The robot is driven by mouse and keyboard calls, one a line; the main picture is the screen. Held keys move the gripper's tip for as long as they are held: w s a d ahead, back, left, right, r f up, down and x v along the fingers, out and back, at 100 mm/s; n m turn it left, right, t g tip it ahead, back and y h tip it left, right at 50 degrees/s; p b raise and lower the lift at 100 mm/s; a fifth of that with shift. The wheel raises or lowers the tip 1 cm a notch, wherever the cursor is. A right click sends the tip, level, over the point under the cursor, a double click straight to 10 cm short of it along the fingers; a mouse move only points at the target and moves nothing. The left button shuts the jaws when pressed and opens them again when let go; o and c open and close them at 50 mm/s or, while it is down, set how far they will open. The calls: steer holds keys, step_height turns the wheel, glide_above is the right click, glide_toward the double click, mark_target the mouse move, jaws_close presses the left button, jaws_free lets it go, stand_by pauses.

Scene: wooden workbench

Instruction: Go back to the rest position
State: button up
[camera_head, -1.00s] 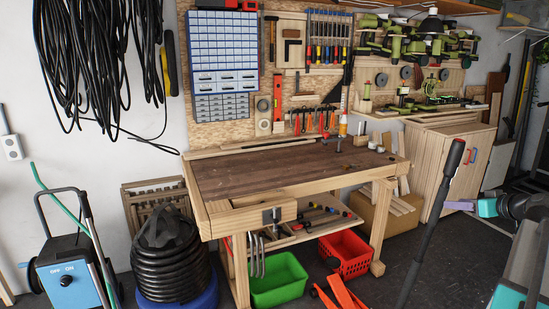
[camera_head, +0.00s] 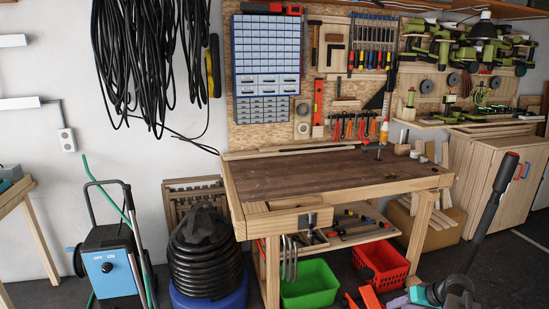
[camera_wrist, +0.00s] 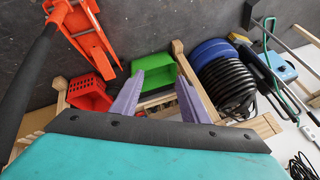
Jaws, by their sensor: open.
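My gripper (camera_wrist: 158,76) shows in the wrist view with its two purple fingers spread apart and nothing between them. In the head view, the purple and teal end of my gripper (camera_head: 397,302) is at the bottom edge, right of centre, partly cut off. It is in front of the wooden workbench (camera_head: 330,186) and low, near the red crate. The task line names no object to handle.
Under the bench are a green bin (camera_head: 309,284) and a red crate (camera_head: 382,262). Left of it stand a coiled black hose (camera_head: 202,262) on a blue base and a blue machine (camera_head: 110,272). A dark upright handle (camera_head: 490,215) rises at right.

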steer(key=s+a+f+g, duration=0.3)
steer(key=s+a+f, duration=0.4)
steer(key=a+f, duration=0.3)
steer(key=s+a+f+g, duration=0.3)
steer(key=s+a+f, duration=0.5)
steer(key=a+f, duration=0.25)
steer(key=s+a+f+g+h, duration=0.2)
steer(key=s+f, duration=0.3)
steer(key=s, duration=0.6)
steer(key=s+a+f+n+g+h, duration=0.1)
steer(key=s+a+f, duration=0.4)
steer(key=s, duration=0.6)
steer(key=shift+a+g+h, duration=0.2)
steer(key=shift+g+h, duration=0.3)
steer(key=shift+g, duration=0.6)
